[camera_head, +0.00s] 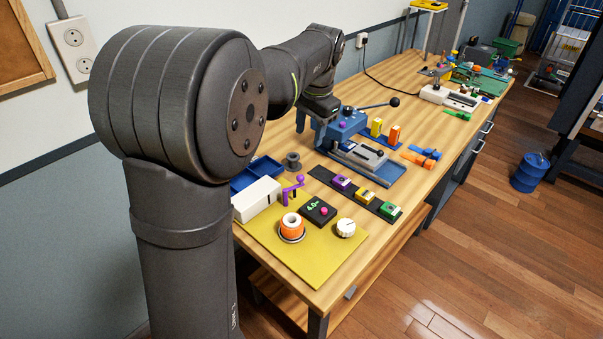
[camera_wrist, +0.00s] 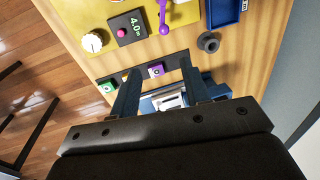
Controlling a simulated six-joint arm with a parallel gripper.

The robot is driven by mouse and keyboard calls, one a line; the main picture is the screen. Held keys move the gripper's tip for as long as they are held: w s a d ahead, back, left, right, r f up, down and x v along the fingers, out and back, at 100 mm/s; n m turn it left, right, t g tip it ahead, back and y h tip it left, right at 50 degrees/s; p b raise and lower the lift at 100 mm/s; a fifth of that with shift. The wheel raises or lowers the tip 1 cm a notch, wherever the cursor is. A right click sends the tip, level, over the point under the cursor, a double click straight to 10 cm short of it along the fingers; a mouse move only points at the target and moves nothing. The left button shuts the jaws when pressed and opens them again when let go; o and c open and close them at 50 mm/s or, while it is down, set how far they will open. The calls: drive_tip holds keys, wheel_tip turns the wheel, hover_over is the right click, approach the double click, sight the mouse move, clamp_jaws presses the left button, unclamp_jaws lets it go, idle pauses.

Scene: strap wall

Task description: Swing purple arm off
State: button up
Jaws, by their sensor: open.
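The purple arm (camera_head: 291,191) is a small crank-like lever with a ball end, beside a white box (camera_head: 258,199) on the yellow mat in the head view. In the wrist view the purple arm (camera_wrist: 163,14) is at the top edge, partly cut off. My gripper (camera_head: 310,123) is over the blue fixture, away from the purple arm. In the wrist view my gripper (camera_wrist: 160,67) has its two fingers apart with nothing held between them. The fingers point towards the black strip and the yellow mat, with the purple arm beyond their tips.
The yellow mat (camera_head: 272,238) also bears an orange-and-white roll (camera_head: 292,225), a black display box (camera_head: 318,211) and a white knob (camera_head: 346,228). A blue tray (camera_head: 257,173) and grey spool (camera_head: 293,160) stand behind. The black strip (camera_head: 324,174) carries purple, yellow and green blocks. A blue press (camera_head: 347,124) stands beyond.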

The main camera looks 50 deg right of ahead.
drive_tip(key=m, duration=0.1)
approach(301, 176)
drive_tip(key=f, duration=0.3)
drive_tip(key=w+f, duration=0.1)
drive_tip(key=f, duration=0.5)
drive_tip(key=shift+w+d, duration=0.15)
drive_tip(key=shift+w, duration=0.1)
drive_tip(key=shift+c, duration=0.2)
